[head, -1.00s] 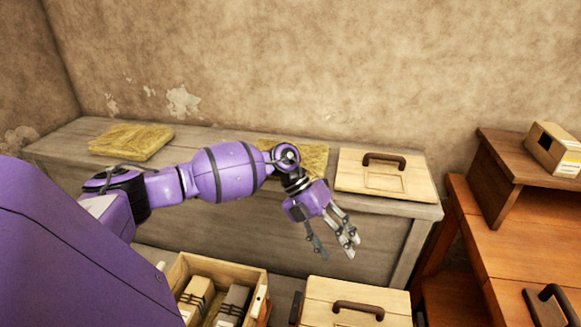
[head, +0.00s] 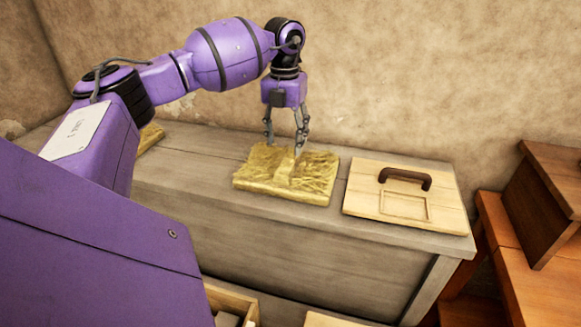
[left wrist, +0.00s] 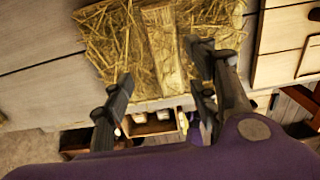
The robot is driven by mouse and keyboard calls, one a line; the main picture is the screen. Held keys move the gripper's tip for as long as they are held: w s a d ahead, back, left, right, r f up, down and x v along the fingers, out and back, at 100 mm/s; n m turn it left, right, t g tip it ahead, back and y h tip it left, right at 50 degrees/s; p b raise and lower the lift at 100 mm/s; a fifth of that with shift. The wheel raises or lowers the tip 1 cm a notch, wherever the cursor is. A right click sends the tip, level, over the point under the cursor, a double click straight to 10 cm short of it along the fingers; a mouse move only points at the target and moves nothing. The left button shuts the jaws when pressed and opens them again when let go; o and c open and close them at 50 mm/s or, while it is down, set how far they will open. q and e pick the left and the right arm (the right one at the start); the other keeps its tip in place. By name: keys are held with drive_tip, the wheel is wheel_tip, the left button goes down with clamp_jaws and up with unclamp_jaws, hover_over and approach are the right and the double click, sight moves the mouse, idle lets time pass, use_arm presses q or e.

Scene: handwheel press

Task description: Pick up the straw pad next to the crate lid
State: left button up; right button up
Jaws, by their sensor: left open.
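A straw pad (head: 262,173) lies flat on the grey wooden bench, just left of the crate lid (head: 408,202), a pale wooden board with a dark handle. My left gripper (head: 285,148) points down over the pad, with its fingers apart and empty. In the left wrist view the pad (left wrist: 115,45) shows beyond and between the open fingers (left wrist: 160,88), with a raised ridge down its middle. Whether the fingertips touch the straw cannot be told. A second straw pad (head: 151,136) shows partly behind my left arm. My right gripper is not in view.
The grey bench (head: 330,245) runs along the wall, with bare top in front of the pad. An open crate (head: 232,300) stands below the bench front, mostly cut off. A reddish wooden table (head: 520,250) with a raised shelf stands at right.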

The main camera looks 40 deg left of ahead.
sight(289, 160)
use_arm(q)
drive_tip(key=shift+s+d+f, duration=0.1)
drive_tip(key=shift+d+f, duration=0.1)
drive_tip(key=shift+f, duration=0.45)
drive_tip(key=f, duration=0.4)
drive_tip(key=shift+w+d+f+p, duration=0.15)
drive_tip(key=shift+w+f+p, duration=0.05)
drive_tip(key=shift+w+p, duration=0.2)
drive_tip(key=c, duration=1.3)
clamp_jaws()
drive_tip(key=shift+r, duration=0.15)
